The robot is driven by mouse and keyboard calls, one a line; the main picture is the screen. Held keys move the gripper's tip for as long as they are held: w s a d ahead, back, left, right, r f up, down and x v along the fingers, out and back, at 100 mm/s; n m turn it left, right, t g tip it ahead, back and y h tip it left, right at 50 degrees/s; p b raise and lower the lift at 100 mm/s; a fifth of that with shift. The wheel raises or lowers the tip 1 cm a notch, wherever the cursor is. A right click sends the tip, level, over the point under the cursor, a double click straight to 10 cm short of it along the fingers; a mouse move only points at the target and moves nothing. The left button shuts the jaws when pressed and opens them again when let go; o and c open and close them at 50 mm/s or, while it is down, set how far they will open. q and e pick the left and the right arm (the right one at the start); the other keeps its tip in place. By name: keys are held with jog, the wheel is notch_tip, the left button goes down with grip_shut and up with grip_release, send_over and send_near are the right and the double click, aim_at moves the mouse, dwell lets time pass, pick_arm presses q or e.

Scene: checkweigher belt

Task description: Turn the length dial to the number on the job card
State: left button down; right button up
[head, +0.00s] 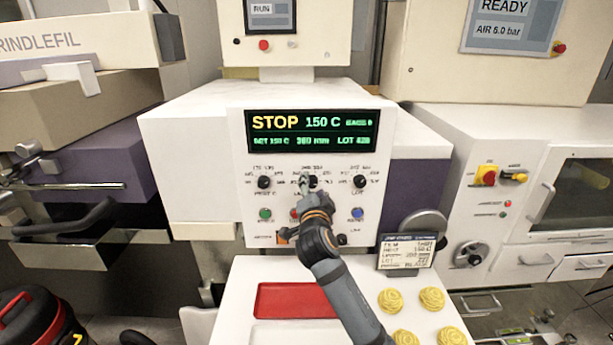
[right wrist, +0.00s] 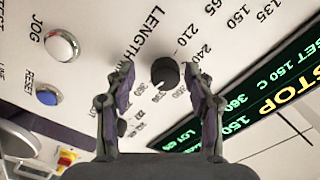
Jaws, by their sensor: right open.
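The length dial (right wrist: 165,72) is a black round knob with the word LENGTH and a ring of numbers printed around it. My right gripper (right wrist: 160,80) is open, with one finger on each side of the knob and gaps visible between. In the head view the right gripper (head: 308,188) is at the middle dial and partly covers it. The job card (head: 406,252) stands in a holder at the panel's lower right; its small print is too blurred to read surely. The green display (head: 312,131) shows STOP, 150 C and a length that looks like 380 mm. My left gripper is not in view.
Similar black knobs stand at left (head: 264,182) and right (head: 360,181) of the middle dial. Below are a green button (head: 265,214) and a blue button (head: 357,214). A red tray (head: 296,300) and several yellow rounds (head: 431,299) are on the white surface below.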

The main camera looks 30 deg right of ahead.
jog(key=shift+r, duration=0.25)
jog(key=shift+s+a+r, duration=0.1)
jog(key=shift+s+a, duration=0.15)
jog(key=shift+c, duration=0.8)
jog(key=shift+d, duration=0.1)
jog(key=shift+c, duration=2.5)
grip_shut()
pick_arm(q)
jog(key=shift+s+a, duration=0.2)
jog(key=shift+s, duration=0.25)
